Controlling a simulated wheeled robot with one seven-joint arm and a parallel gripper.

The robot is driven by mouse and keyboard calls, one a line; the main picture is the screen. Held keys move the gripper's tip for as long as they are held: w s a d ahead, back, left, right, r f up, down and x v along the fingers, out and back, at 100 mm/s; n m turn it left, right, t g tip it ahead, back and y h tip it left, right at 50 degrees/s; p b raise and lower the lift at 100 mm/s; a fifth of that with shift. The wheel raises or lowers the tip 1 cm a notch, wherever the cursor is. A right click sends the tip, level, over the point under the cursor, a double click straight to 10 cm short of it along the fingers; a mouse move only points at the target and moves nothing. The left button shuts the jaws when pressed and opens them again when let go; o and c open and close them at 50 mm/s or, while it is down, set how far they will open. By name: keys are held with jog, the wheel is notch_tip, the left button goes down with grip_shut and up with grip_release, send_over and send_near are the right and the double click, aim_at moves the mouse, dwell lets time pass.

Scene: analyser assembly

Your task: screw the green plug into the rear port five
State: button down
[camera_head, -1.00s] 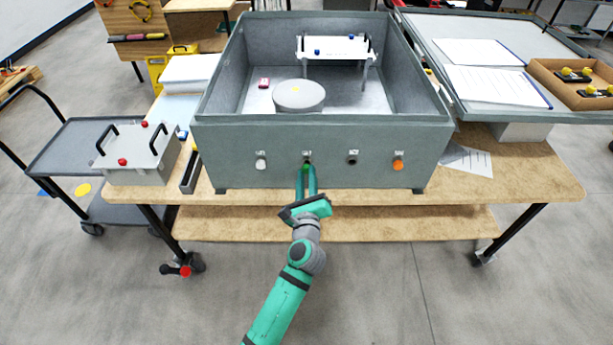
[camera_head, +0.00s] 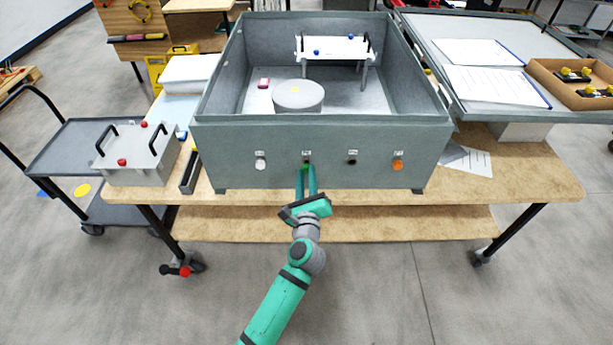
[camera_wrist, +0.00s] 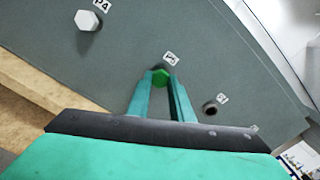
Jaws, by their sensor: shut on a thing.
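The green plug (camera_wrist: 161,76) has a hexagonal head and sits between my fingertips in the wrist view, against the grey front panel of the case. My gripper (camera_wrist: 160,82) is shut on it. A small label (camera_wrist: 170,58) stands just beyond the plug and appears to read P5. In the head view my gripper (camera_head: 307,172) reaches up to the panel at the second port from the left. The port hole is hidden behind the plug and fingers, so I cannot tell how deep the plug sits.
A white plug (camera_wrist: 87,20) sits at the port marked P4, left of mine. An empty dark port (camera_head: 352,159) and an orange plug (camera_head: 397,163) lie to the right. The open grey case (camera_head: 225,150) stands on a wooden table (camera_head: 520,185). Free floor lies in front.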

jog(key=shift+w, duration=0.6)
dwell(0.8)
jog(key=c, duration=2.4)
grip_release()
jog(key=shift+c, duration=0.2)
grip_shut()
jog(key=m, duration=1.2)
jog(key=shift+m, duration=0.4)
jog(key=m, duration=0.5)
jog(key=shift+w+a+r, duration=0.1)
jog(key=m, duration=0.6)
jog(key=shift+a, duration=0.1)
